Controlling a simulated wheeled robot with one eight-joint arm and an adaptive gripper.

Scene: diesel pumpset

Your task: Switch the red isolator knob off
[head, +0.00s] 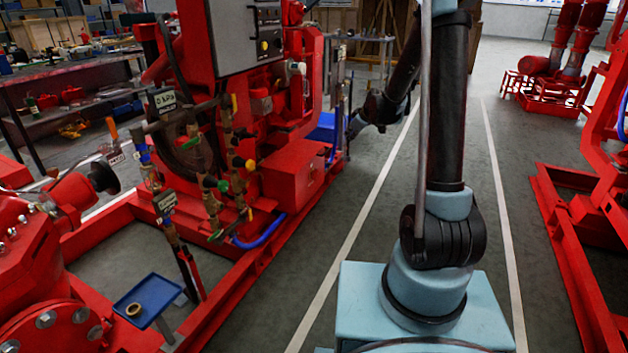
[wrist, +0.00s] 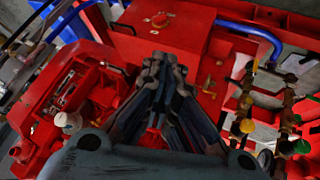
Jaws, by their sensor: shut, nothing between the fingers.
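A small red knob (wrist: 160,20), likely the isolator, sits with a pale yellowish ring around it on the face of a red box (wrist: 195,42) at the top of the wrist view. My gripper (wrist: 164,62) is shut and empty. Its fingertips appear just below the knob in that picture, apart from it. In the head view the red box (head: 293,180) is on the side of the red pumpset. My gripper (head: 354,127) shows dark and small to the right of the box there. The knob cannot be made out in the head view.
A blue hose (wrist: 250,32) curves beside the box, with pipes and yellow and green valve handles (wrist: 246,125) on the right. A red frame (wrist: 75,90) is on the left. In the head view, a clear grey floor lane (head: 345,240) runs alongside the red skid.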

